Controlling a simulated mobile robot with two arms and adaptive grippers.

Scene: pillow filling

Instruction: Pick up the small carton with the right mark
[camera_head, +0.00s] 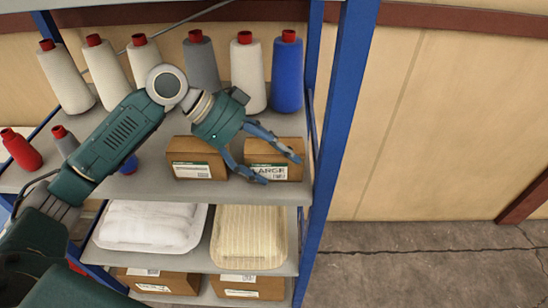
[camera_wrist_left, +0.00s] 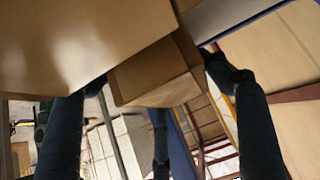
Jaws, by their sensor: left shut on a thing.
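Two brown cartons are at the front right of the middle shelf (camera_head: 150,180). The right carton (camera_head: 263,171) has a white label reading LARGE above smaller print and a code. The left carton (camera_head: 190,157) has a white label with a green band; its print is too small to read. My left gripper (camera_head: 281,171) is shut on the LARGE carton, with blue fingers across its front. In the left wrist view a carton (camera_wrist_left: 155,78) sits between the fingers. I cannot tell whether it is clear of the shelf. My right gripper is out of view.
Thread cones (camera_head: 203,65) line the back of the shelf; smaller red (camera_head: 22,150) and grey spools lie at left. A blue post (camera_head: 335,110) stands close right of the gripper. White (camera_head: 150,226) and cream (camera_head: 249,238) bundles lie below. Floor (camera_head: 430,265) at right is clear.

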